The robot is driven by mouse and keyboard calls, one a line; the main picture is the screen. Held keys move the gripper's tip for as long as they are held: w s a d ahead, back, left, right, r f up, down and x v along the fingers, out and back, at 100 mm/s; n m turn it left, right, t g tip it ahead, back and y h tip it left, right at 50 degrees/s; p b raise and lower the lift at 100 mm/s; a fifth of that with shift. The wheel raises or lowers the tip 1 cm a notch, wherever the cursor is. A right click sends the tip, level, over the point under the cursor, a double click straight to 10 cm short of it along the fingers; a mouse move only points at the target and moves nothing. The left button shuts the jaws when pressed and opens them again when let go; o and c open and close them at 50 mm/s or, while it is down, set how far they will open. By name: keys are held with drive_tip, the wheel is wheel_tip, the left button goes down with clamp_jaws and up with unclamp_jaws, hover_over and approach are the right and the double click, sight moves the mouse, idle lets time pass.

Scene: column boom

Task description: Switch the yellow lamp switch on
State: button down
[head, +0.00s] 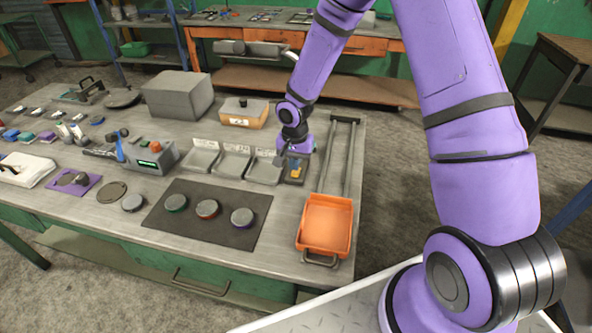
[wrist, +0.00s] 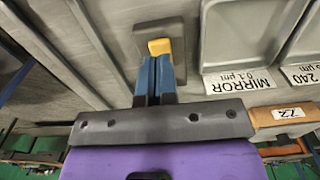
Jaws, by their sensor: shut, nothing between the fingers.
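The yellow switch (wrist: 159,46) is a small yellow block on a dark grey plate (wrist: 180,38). In the head view the plate (head: 301,160) lies on the bench, right of the grey trays, and the switch (head: 295,174) shows as a small yellow spot. My gripper (wrist: 159,60) is shut, with its blue fingers together and nothing between them. Its fingertips are right at the switch in the wrist view; I cannot tell whether they touch it. In the head view my gripper (head: 296,162) points down over the plate. Which way the switch is set is not clear.
Labelled grey trays (head: 233,163) stand just left of the plate. An orange tray (head: 326,224) with long rails lies to its right. A dark mat (head: 185,223) with several round knobs is in front. A wooden box (head: 243,112) stands behind.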

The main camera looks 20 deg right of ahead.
drive_tip(key=shift+f, duration=1.3)
idle(0.7)
drive_tip(key=shift+r, duration=3.5)
